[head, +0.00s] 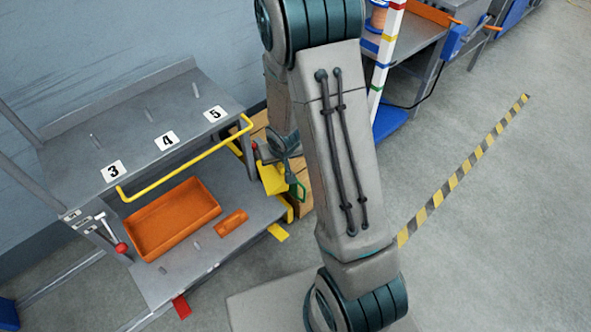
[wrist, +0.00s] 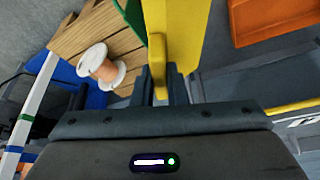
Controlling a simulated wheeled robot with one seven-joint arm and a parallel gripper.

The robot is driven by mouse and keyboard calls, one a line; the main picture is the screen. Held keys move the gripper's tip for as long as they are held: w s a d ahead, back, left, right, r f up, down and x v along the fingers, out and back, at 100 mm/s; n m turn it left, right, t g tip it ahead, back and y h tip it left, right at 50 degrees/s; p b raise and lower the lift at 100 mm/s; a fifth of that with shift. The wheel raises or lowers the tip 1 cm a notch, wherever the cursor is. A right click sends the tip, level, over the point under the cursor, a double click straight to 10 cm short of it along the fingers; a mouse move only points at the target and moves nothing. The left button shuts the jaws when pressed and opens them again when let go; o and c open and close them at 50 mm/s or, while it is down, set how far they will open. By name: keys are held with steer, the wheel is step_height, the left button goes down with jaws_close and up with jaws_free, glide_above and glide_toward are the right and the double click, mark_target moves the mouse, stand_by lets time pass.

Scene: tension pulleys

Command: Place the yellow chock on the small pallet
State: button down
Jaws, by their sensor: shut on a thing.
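The yellow chock (head: 272,180) hangs in my gripper beside the right end of the grey cart, with a green loop-like part (head: 297,188) next to it. In the wrist view, the chock (wrist: 183,35) stretches away beyond the fingers, and its narrow yellow tab sits between them. My gripper (wrist: 161,85) is shut on this tab. The small wooden pallet (wrist: 70,40) shows its slats at the upper left of the wrist view. In the head view, the pallet (head: 299,203) is mostly hidden behind my arm and the chock.
The grey cart (head: 75,160) has a yellow rail (head: 185,163) and, on its lower shelf, an orange tray (head: 172,218) and a small orange block (head: 231,222). A white-flanged spool (wrist: 102,66) appears against the slats. A striped pole (head: 386,50) stands right of my arm. Open floor lies further right.

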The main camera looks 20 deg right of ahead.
step_height(320, 180, down, 11)
steer(key=w+b, duration=0.1)
steer(key=b, duration=0.8)
steer(key=shift+a, duration=0.25)
steer(key=shift+w, duration=0.2)
